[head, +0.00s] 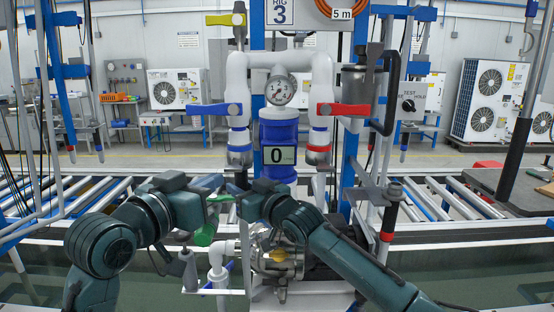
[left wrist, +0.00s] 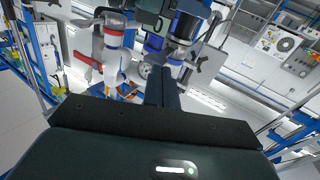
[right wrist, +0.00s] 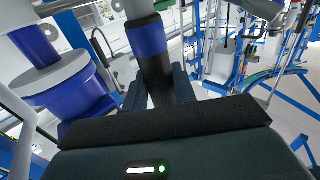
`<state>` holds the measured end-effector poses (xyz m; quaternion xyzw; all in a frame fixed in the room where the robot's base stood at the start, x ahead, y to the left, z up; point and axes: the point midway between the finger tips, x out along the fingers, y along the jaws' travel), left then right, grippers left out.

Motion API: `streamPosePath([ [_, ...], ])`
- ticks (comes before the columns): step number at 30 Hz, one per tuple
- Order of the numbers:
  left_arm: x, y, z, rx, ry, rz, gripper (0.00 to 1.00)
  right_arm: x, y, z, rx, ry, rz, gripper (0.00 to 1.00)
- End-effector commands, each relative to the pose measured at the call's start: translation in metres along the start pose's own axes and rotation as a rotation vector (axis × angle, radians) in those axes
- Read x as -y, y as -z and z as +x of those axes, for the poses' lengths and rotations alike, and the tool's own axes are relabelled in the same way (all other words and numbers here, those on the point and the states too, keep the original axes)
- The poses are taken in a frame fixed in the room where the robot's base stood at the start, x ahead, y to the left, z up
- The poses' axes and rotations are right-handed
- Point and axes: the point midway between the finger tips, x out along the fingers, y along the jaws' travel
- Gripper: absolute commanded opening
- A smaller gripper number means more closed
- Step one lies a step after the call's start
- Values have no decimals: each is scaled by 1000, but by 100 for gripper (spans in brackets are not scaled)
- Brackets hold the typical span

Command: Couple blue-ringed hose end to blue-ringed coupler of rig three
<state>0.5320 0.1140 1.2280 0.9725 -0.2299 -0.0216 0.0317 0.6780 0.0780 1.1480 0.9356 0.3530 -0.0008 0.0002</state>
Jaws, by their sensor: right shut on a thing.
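The blue-ringed coupler (head: 239,150) hangs at the lower end of rig three's left white pipe, below a blue lever. My right gripper (right wrist: 160,90) is shut on the dark hose end with a blue ring (right wrist: 148,38). In the head view this gripper (head: 243,187) is just below the coupler and hides most of the hose end. Whether the hose end touches the coupler cannot be told. My left gripper (left wrist: 163,88) is shut and empty, with its fingers close together. It is left of the right gripper in the head view.
The red-ringed coupler (head: 318,149) with a red lever hangs to the right. A blue meter (head: 279,145) stands between the couplers. A red-ringed hose end (head: 387,236) sits in a bracket at the right. The pump (head: 277,258) and a green lever (head: 205,236) are below my grippers.

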Motion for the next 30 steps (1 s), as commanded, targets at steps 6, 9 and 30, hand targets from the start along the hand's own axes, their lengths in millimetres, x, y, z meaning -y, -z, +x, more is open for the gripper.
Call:
streamPosePath([
  [6,-5,28,-1,-25,-19,13,0,0,7,0,-15,1,-2,0],
  [9,-6,30,5,-25,-21,13,0,0,8,0,-15,1,-2,0],
  [30,-7,30,59,-26,-19,16,0,0,8,0,-17,1,-2,0],
])
